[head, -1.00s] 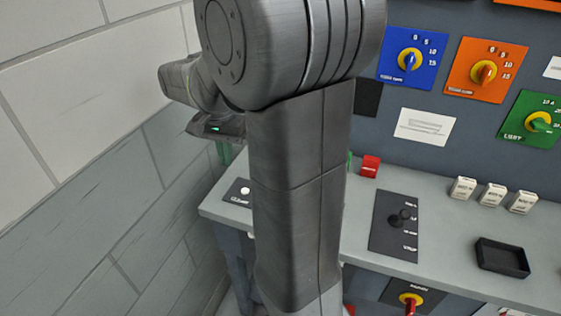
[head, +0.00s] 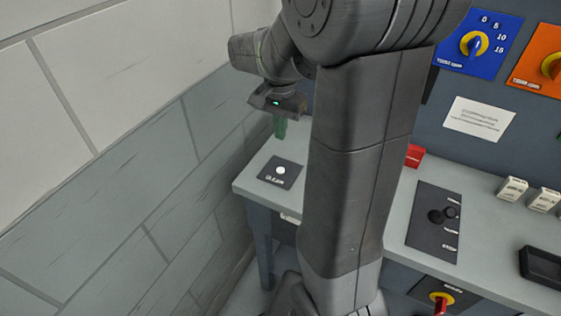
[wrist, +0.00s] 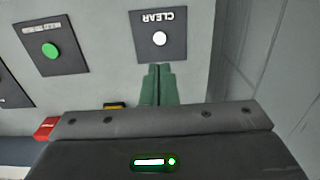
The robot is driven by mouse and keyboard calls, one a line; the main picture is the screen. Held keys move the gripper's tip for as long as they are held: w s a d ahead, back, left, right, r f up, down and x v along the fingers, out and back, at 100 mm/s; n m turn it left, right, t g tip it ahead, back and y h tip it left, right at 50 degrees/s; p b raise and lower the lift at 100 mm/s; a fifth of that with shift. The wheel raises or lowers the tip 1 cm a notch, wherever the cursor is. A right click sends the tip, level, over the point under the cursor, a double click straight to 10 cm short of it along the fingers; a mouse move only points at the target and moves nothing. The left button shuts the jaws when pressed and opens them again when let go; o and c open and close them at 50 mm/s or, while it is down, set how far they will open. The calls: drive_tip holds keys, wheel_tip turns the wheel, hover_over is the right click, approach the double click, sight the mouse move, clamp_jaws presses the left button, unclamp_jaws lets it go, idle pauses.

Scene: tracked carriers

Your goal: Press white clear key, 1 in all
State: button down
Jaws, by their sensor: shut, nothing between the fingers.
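The white clear key (head: 281,170) is a small round button on a dark plate at the left end of the grey bench. In the wrist view the white key (wrist: 159,39) sits on its plate marked CLEAR, just beyond the fingertips. My gripper (head: 280,132) has green fingers, shut and empty, pointing down above the bench behind the plate. In the wrist view my gripper (wrist: 158,70) shows its two fingers together, in line with the key. The fingers appear apart from the key; the exact height of the gap cannot be told.
A green button (wrist: 50,50) on its own plate lies beside the clear plate. A red block (head: 414,156), a black lever plate (head: 433,222) and a dark tray (head: 541,266) are on the bench. A block wall (head: 120,150) stands close on the left.

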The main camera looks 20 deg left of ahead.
sight(281, 171)
wheel_tip(281, 171, down, 12)
drive_tip(key=shift+r, duration=0.25)
drive_tip(key=shift+f, duration=0.1)
drive_tip(key=shift+f+b, duration=0.7)
drive_tip(key=shift+b, duration=0.05)
drive_tip(key=shift+s+d+f, duration=0.2)
drive_tip(key=shift+s, duration=0.1)
drive_tip(key=shift+w+r+p, duration=0.15)
drive_tip(key=shift+r+p, duration=0.3)
drive_tip(key=shift+r, duration=0.1)
wheel_tip(281, 171, up, 14)
drive_tip(key=p, duration=0.2)
drive_tip(key=shift+a+p, duration=0.2)
drive_tip(key=shift+p, duration=0.15)
